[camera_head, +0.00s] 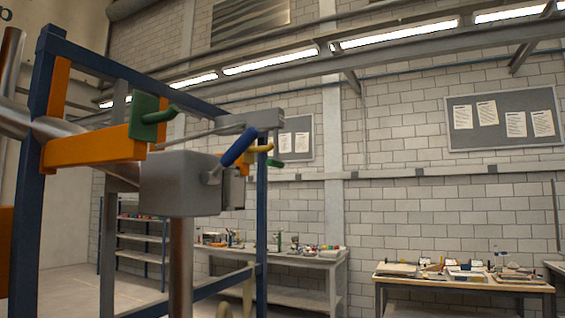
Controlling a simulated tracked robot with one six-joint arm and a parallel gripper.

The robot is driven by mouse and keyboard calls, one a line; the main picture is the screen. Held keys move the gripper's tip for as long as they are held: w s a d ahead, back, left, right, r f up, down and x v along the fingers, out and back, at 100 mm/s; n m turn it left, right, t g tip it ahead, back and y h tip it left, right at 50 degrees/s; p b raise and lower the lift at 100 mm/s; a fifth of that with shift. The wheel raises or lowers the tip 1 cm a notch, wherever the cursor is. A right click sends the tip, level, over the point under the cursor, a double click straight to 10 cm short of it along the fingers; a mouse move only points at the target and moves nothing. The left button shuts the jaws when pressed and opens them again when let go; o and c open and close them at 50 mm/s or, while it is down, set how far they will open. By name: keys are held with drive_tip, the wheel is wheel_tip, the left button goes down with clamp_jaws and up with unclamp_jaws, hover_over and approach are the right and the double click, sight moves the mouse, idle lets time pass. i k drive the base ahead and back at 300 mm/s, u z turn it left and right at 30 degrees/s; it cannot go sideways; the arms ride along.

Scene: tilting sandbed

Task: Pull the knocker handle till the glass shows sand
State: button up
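A machine with a grey metal box (180,183) stands at left on a vertical metal post (181,265). I cannot tell which handle is the knocker's. I cannot make out the glass or any sand. My gripper is not recognisable in this view, and I see nothing holding any handle.
A dark blue frame (29,185) surrounds the machine, with an upright at near left and another (262,225) behind the box. Two cluttered workbenches, one in the middle (335,262) and one at right (460,284), stand along the brick wall. Floor shows at lower left.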

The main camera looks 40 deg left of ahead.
sight(274, 162)
drive_tip(key=z, duration=0.05)
drive_tip(key=i, duration=2.45)
drive_tip(key=u, duration=2.9)
